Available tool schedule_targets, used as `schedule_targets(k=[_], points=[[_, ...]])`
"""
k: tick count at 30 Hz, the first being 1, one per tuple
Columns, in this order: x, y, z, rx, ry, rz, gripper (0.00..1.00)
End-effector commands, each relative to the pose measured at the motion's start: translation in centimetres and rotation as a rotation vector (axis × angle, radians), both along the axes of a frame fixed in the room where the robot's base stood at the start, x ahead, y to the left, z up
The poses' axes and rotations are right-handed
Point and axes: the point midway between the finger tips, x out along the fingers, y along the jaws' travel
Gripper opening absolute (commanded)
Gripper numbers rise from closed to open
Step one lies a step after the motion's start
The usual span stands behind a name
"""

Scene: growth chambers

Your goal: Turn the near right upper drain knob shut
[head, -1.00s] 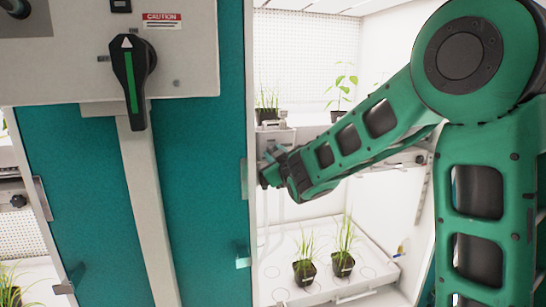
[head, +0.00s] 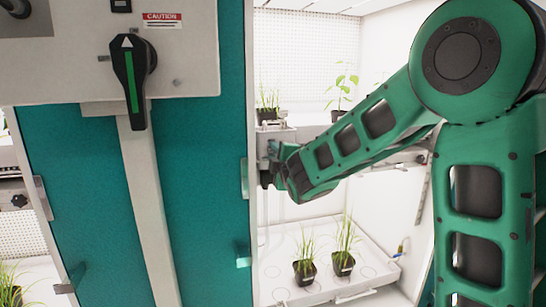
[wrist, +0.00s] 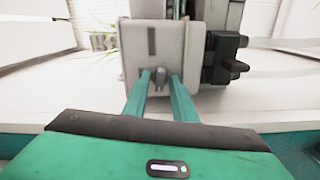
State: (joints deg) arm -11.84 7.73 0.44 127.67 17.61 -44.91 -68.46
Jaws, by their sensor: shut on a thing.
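In the wrist view a small grey knob (wrist: 160,74) sits on the front face of a pale box (wrist: 135,65). My gripper (wrist: 161,78) has its two teal fingers on either side of this knob, shut on it. The knob looks roughly upright, but its exact turn is hard to tell. In the head view my arm reaches into the white chamber at the upper shelf's front edge. The fingertips and knob are hidden there.
A black knob (wrist: 232,66) juts from the box's right side, close to my fingers. Potted grass (head: 304,270) stands on the lower tray (head: 375,272). A seedling (head: 342,90) stands above. A teal panel (head: 205,200) with a black rotary switch (head: 130,80) is at left.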

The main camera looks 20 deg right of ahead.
Motion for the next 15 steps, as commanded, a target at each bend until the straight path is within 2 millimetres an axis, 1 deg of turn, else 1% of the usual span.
schedule_targets(k=[1, 6, 15], points=[[-0.06, 0.3, -0.24, -0.026, 0.004, 0.006, 0.03], [-0.07, 0.36, -0.32, -0.107, 0.005, 0.006, 0.03], [-0.08, 0.42, -0.43, -0.17, 0.007, 0.008, 0.03]])
